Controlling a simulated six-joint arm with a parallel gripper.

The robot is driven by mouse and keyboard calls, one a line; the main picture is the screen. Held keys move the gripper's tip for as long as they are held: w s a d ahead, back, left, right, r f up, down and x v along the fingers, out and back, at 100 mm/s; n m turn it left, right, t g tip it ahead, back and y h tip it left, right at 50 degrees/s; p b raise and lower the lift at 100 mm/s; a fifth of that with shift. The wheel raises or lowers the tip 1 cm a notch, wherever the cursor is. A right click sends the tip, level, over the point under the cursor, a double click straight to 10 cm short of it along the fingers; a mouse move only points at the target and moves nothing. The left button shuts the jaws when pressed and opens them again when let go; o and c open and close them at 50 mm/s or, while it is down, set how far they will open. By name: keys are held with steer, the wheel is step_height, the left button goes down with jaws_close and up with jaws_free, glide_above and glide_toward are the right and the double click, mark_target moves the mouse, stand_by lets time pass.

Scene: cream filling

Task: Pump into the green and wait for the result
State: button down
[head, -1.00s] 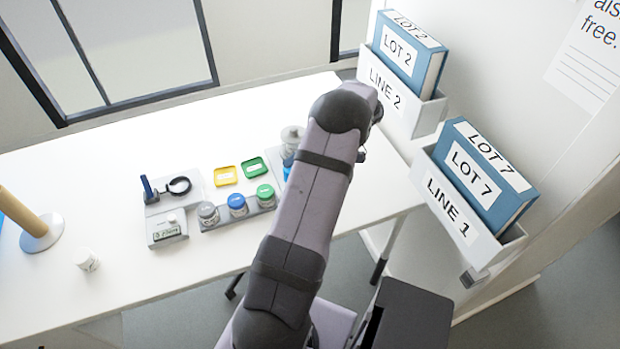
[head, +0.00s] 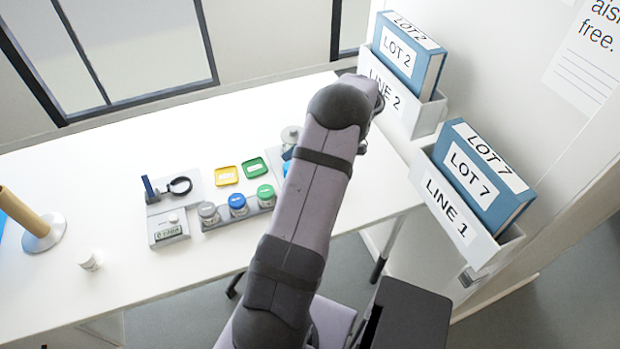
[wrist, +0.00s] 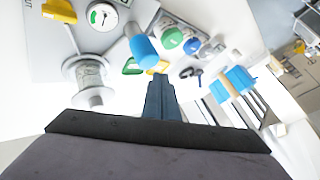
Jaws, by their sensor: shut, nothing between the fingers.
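A green square dish (head: 253,166) lies on the white table, left of my arm. It also shows in the wrist view (wrist: 131,66). A green-lidded jar (head: 265,192) stands in front of it in a grey rack. A clear cylindrical vessel (wrist: 88,72) and a blue cylinder (wrist: 145,45), possibly parts of the pump, show in the wrist view. A round gauge (wrist: 101,16) is above the vessel. My gripper (wrist: 160,88) is shut and empty, apart from these things in the picture. In the head view my arm hides the gripper and much of the pump area.
A yellow dish (head: 226,175) lies left of the green one. Blue-lidded (head: 237,203) and grey-lidded (head: 208,211) jars share the rack. A small display box (head: 167,230) and a black ring (head: 180,186) are farther left. Binder bins (head: 455,215) stand at right. The table's back left is clear.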

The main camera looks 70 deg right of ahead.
step_height(320, 180, up, 6)
steer(key=shift+p, duration=1.2)
steer(key=shift+w, duration=0.1)
